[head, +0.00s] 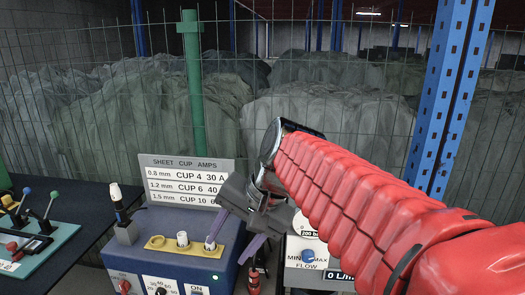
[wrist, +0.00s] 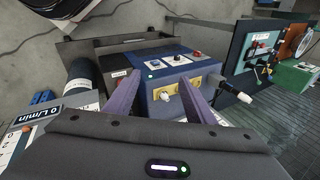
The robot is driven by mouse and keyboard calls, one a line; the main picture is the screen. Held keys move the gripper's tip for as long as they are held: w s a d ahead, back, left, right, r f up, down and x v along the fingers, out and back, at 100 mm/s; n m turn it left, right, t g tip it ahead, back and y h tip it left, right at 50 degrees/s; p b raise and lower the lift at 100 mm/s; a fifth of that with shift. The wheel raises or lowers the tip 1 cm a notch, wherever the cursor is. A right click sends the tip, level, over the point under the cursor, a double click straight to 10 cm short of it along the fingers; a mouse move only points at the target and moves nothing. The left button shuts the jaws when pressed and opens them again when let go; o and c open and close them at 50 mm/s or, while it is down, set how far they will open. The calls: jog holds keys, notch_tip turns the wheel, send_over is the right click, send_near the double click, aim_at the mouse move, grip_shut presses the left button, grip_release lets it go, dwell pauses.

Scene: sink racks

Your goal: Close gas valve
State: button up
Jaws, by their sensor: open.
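A white gas panel (head: 315,262) marked "200 bar", "MIN MAX FLOW" and "0 L/min" stands right of the blue welding box; my gripper partly covers its top. In the wrist view the panel's "0 L/min" display (wrist: 42,113) is at the left, near a dark cylinder (wrist: 82,82). I cannot pick out the gas valve for certain. My gripper (head: 236,238) is open and empty, its purple fingers pointing down over the right side of the welding box. In the wrist view my gripper (wrist: 164,80) spreads across that box.
The blue welding box (head: 155,258) carries a yellow plate (head: 165,245) with white posts, knobs and a torch (head: 119,205). A "SHEET CUP AMPS" sign (head: 185,180) stands behind. A teal lever panel (head: 40,245) is at the left. Wire mesh and a blue post (head: 445,95) stand behind.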

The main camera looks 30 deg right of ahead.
jog(key=s+f+n+t+h, duration=0.1)
jog(key=s+f+n+h, duration=0.2)
jog(key=s+f+n, duration=0.5)
jog(key=shift+s+a+f+n, duration=0.25)
jog(key=shift+s+f+n, duration=0.2)
jog(key=shift+s, duration=0.7)
jog(key=shift+c, duration=0.3)
jog(key=c, duration=0.3)
jog(key=shift+d, duration=0.1)
jog(key=shift+c, duration=0.6)
